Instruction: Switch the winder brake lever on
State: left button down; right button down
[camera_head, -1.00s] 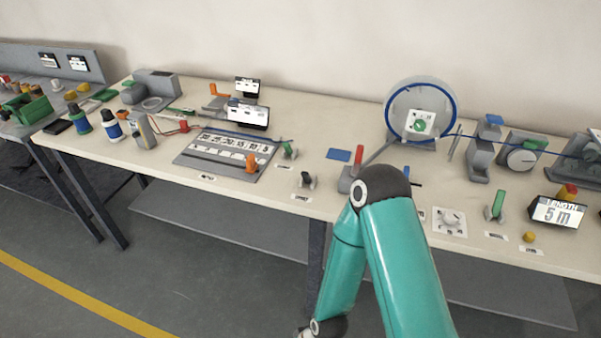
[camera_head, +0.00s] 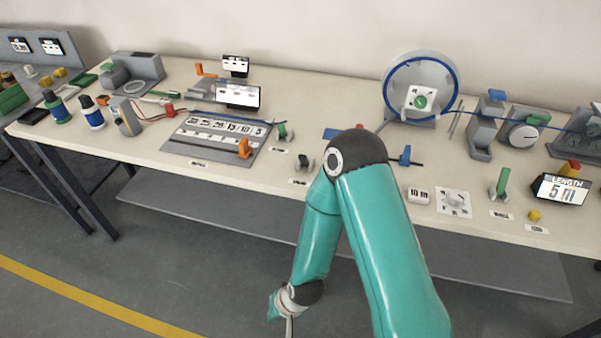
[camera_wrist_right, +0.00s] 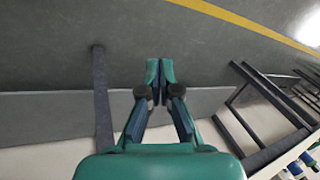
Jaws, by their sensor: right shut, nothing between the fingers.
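The winder reel (camera_head: 447,90) is a grey disc with a blue rim at the back right of the bench. Several levers stand near it: a blue-handled one (camera_head: 405,156) just right of my arm and an upright green one (camera_head: 503,181) further right. I cannot tell which is the brake lever; the labels are too small to read. My right arm hides part of the bench in front of the reel. My right gripper (camera_wrist_right: 160,70) is shut and empty in the wrist view, over the floor below the bench. My left gripper is out of view.
A length display (camera_head: 562,189), a white dial (camera_head: 454,201) and a yellow button (camera_head: 534,215) line the front right edge. A grey panel (camera_head: 183,143) with an orange lever (camera_head: 245,148) lies left of my arm. The floor (camera_head: 150,255) before the bench is clear.

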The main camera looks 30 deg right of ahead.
jog(key=w+d+r+m+t+h+b, duration=0.3)
jog(key=w+r+m+t+b, duration=0.15)
jog(key=w+m, duration=0.45)
jog(key=w+d+r+m+t+h+b, duration=0.3)
jog(key=w+r+m+b, duration=0.15)
jog(key=w+m, duration=0.45)
jog(key=s+d+r+m+h+b, duration=0.2)
jog(key=r+m, duration=0.4)
jog(key=m, duration=0.5)
jog(key=s+d+r+m+h+b, duration=0.2)
jog(key=d+r+m+h+b, duration=0.2)
jog(key=m, duration=0.7)
notch_tip(320, 180, up, 3)
jog(key=shift+s+d+f+g+h+b, duration=0.2)
jog(key=shift+s+d+g+h+b, duration=0.15)
jog(key=shift+h+b, duration=0.6)
